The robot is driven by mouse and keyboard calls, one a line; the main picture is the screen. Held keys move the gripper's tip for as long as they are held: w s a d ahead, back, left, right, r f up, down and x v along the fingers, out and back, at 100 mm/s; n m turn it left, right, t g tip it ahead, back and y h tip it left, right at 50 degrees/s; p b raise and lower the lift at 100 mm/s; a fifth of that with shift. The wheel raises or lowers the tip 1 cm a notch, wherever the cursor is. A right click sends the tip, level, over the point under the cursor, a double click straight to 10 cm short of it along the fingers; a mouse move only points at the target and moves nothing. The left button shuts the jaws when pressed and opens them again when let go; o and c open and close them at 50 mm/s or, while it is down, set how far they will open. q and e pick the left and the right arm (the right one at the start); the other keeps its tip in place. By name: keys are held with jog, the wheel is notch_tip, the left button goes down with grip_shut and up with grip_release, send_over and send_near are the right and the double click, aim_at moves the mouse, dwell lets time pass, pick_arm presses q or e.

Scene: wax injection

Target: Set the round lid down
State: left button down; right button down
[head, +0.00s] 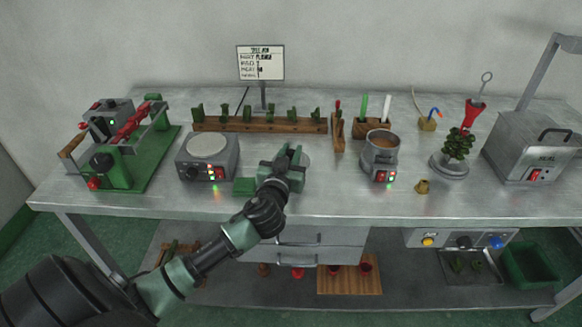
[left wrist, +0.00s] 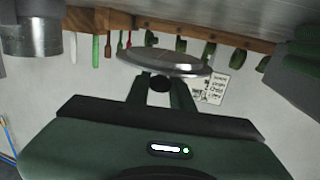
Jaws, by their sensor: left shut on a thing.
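My left gripper (head: 287,162) is shut on the round lid (head: 306,160), which shows only as a pale sliver beside the fingers in the head view. In the left wrist view the lid (left wrist: 165,62) is a shiny metal disc with a dark knob, and the fingers (left wrist: 160,86) close around that knob. The worktable (head: 325,195) lies beneath the gripper; the gap between lid and table cannot be told. The metal pot (head: 380,157) is uncovered, with brownish contents, to the right of the gripper. My right gripper is not in view.
A hot plate (head: 207,158) with a round pale top stands left of the gripper, with a small green block (head: 245,186) between them. A wooden rack (head: 260,124) runs behind. A small brass piece (head: 423,186) lies right. Bare tabletop lies between gripper and pot.

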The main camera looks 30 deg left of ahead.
pick_arm(q)
jog(key=shift+f+b, duration=0.35)
jog(key=shift+f, duration=1.85)
jog(key=shift+f, duration=0.15)
jog(key=c, duration=1.2)
grip_release()
jog(key=shift+c, duration=0.2)
